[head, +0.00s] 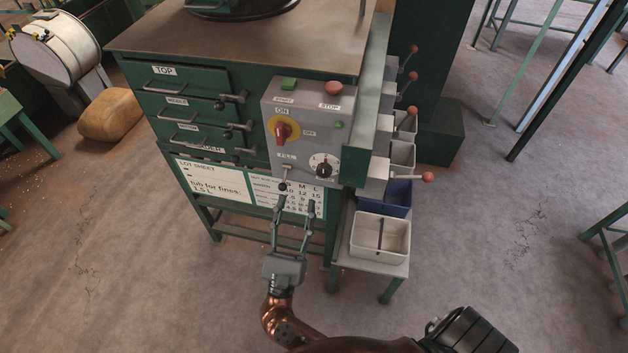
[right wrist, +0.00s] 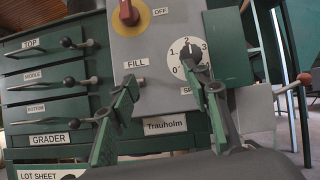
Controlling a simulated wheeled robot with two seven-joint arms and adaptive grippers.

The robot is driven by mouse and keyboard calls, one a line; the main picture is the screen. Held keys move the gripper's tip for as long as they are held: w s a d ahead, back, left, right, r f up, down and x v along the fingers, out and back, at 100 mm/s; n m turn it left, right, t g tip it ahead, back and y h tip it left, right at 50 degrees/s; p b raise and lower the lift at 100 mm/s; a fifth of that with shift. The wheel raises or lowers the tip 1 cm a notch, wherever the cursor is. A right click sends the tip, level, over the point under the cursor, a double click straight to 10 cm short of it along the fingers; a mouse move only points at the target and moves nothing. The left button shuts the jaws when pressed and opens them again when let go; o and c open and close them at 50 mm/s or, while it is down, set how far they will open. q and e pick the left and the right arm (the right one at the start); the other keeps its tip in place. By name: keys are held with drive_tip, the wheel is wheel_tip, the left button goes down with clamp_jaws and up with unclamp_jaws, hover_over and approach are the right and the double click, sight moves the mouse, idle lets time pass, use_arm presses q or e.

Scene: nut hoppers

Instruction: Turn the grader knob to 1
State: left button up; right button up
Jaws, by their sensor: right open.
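The grader knob (head: 324,169) is a small black knob on a white dial, low on the grey control panel (head: 301,120). In the right wrist view the knob (right wrist: 192,56) sits amid the numbers 0, 1, 2 and 3. My right gripper (head: 296,201) is open and empty, below and in front of the panel. In the right wrist view its right fingertip overlaps the lower left of the knob; I cannot tell whether they touch. My left gripper is not in view.
A FILL lever (head: 284,184) hangs left of the dial. A red rotary switch (head: 284,132) and START and STOP buttons (head: 333,88) are above. Red-tipped levers (head: 427,177) stick out at the right, over a pale bin (head: 380,238) on a low stand.

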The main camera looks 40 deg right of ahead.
sight(323, 174)
drive_tip(key=d+r+m+g, duration=0.1)
drive_tip(key=d+m, duration=0.1)
drive_tip(key=d, duration=0.1)
drive_tip(key=d+r+m+g, duration=0.1)
drive_tip(key=d+m, duration=0.1)
drive_tip(key=w+d+r+m+g, duration=0.1)
drive_tip(key=d+r+m, duration=0.1)
drive_tip(key=d, duration=0.1)
drive_tip(key=shift+w+d+r+h+b, duration=0.1)
drive_tip(key=shift+d+h+b, duration=0.25)
drive_tip(key=shift+h+b, duration=0.05)
drive_tip(key=shift+c, duration=0.2)
drive_tip(key=c, duration=1.1)
